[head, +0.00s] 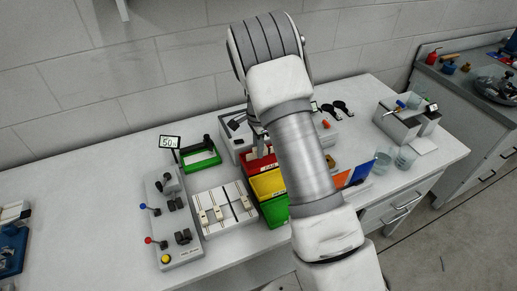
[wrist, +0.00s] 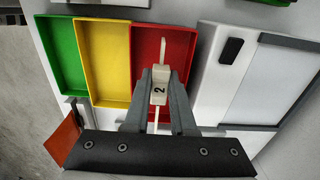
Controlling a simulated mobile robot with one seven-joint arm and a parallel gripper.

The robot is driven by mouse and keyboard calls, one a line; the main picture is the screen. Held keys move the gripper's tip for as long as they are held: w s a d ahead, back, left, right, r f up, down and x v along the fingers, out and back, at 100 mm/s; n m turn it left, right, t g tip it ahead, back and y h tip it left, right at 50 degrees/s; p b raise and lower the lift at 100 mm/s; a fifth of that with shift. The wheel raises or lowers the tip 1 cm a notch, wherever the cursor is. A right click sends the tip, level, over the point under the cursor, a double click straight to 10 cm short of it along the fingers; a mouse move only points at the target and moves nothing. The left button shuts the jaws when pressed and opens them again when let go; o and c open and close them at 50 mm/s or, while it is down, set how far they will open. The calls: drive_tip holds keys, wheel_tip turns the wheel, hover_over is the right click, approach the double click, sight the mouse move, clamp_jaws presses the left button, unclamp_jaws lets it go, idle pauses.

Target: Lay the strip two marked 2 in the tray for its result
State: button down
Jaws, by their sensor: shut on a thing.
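In the wrist view my gripper (wrist: 160,78) is shut on strip two (wrist: 159,90), a pale narrow strip with a block marked 2. The strip is over the red tray (wrist: 178,35), its thin far end pointing toward the tray's far side. Whether it touches the tray floor I cannot tell. The yellow tray (wrist: 103,60) and green tray (wrist: 62,50) lie to the left, both empty in this view. In the head view the red (head: 258,166), yellow (head: 265,186) and green (head: 274,211) trays form a row, partly hidden by my arm; the gripper itself is mostly hidden there.
A white rack (head: 222,208) with pale strips stands left of the trays. Further left is a grey fixture with levers (head: 172,215). A display reading 50 N (head: 170,142) stands behind, beside a green-based press (head: 200,158). Glass beakers (head: 405,158) are at the right.

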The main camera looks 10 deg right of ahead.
drive_tip(key=shift+f, duration=0.45)
drive_tip(key=shift+f+b, duration=0.55)
drive_tip(key=shift+f, duration=0.05)
drive_tip(key=c, duration=0.8)
unclamp_jaws()
drive_tip(key=shift+o, duration=0.2)
